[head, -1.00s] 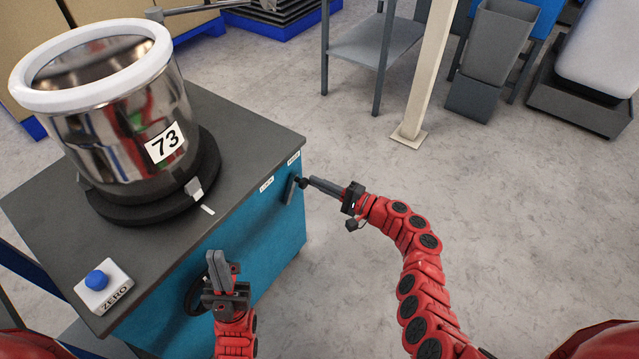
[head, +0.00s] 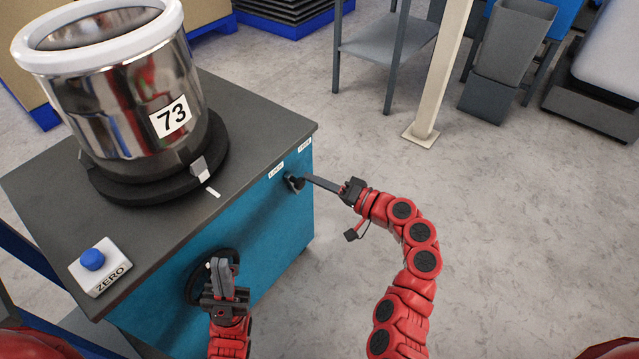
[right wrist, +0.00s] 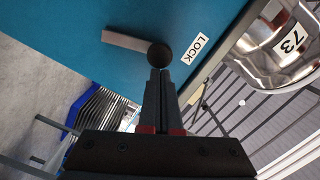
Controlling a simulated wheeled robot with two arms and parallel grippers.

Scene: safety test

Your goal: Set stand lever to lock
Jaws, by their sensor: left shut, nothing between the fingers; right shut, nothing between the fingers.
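The stand lever's black knob (head: 297,183) is on the blue side of the stand (head: 250,225), below the white LOCK label (head: 276,170). In the right wrist view the knob (right wrist: 160,55) sits at the end of the grey lever bar (right wrist: 122,40), close to the LOCK label (right wrist: 195,47). My right gripper (head: 309,179) is shut and empty. Its fingertips (right wrist: 160,75) are right at the knob; I cannot tell whether they touch. My left gripper (head: 222,268) is shut and empty, in front of the black handwheel (head: 192,284).
A shiny vessel (head: 145,95) marked 73 stands on the stand's top. A ZERO box (head: 108,272) with a blue button sits at its front left. A cream post (head: 440,80) and grey shelf (head: 385,40) stand behind.

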